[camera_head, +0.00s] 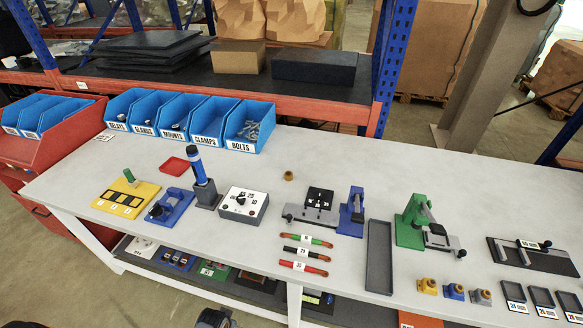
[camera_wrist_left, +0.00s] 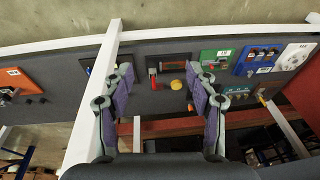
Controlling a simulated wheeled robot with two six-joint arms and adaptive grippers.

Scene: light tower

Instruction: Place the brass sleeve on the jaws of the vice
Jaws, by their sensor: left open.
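A small brass sleeve (camera_head: 289,176) stands on the bare middle of the grey bench top, apart from other things. What looks like the vice (camera_head: 312,211) is a grey device with a black block and a side handle, to the sleeve's lower right. I see nothing on its jaws that I can identify as the sleeve. My left gripper (camera_wrist_left: 162,100) is open and empty in the left wrist view. Its fingers are spread over the lower shelf at the bench front, away from the sleeve. My right gripper is in neither view.
A blue upright device (camera_head: 354,214) stands right of the vice. A dial box (camera_head: 243,205) stands left. Three cables (camera_head: 302,253) lie in front. A grey tray (camera_head: 379,256) and green clamp (camera_head: 412,222) are further right. Blue bins (camera_head: 249,127) line the back.

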